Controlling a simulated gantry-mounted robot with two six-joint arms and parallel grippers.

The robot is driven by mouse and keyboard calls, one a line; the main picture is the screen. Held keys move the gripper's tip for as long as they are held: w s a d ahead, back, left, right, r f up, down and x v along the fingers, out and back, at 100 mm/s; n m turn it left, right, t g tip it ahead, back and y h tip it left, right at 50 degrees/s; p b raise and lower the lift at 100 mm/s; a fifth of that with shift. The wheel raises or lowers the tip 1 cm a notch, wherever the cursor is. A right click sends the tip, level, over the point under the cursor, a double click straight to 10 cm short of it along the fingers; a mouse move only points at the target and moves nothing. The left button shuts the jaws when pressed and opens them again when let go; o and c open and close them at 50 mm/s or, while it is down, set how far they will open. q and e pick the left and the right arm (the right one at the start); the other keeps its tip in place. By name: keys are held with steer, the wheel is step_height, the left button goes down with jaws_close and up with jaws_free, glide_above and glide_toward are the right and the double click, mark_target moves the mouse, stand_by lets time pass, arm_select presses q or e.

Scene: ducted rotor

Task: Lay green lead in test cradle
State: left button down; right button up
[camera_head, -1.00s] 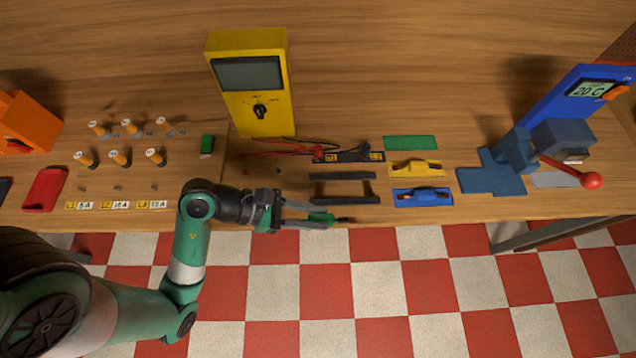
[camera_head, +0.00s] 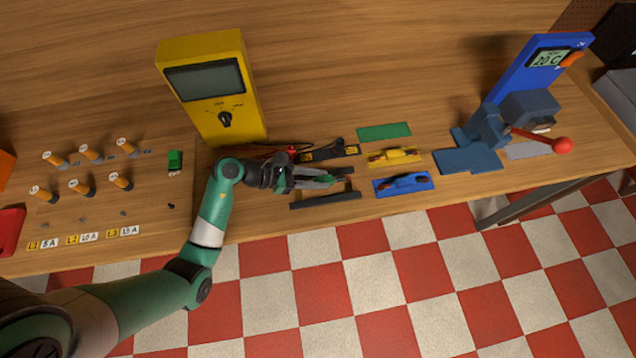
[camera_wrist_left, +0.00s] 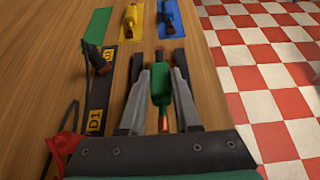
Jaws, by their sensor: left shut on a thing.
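The green lead (camera_wrist_left: 159,88) is between the fingers of my left gripper (camera_head: 333,181), which is shut on it. In the left wrist view its green body shows, with a copper-coloured end towards the gripper. The test cradle appears to be the dark frame with two bars (camera_head: 325,201) near the bench's front edge. The gripper and lead are over the cradle, between its bars in the head view. The gripper hides part of the cradle, and I cannot tell whether the lead touches it. My right gripper is not in view.
A yellow meter (camera_head: 212,88) stands behind my arm, with probes on a black labelled strip (camera_head: 326,153). To the right are an empty green mat (camera_head: 384,131), a yellow lead (camera_head: 394,155), a blue lead (camera_head: 405,182) and a blue press (camera_head: 470,155).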

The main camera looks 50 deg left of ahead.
arm_select(q)
steer(key=shift+w+a+f, duration=0.1)
steer(key=shift+f, duration=1.55)
steer(key=shift+f, duration=0.1)
steer(key=shift+f+b, duration=0.15)
steer(key=shift+b, duration=0.2)
steer(key=c, duration=0.6)
jaws_free()
steer(key=shift+r+p, duration=0.35)
steer(key=shift+r, duration=0.05)
steer(key=v, duration=1.2)
steer(key=shift+f+p, duration=0.2)
steer(key=shift+p, duration=0.1)
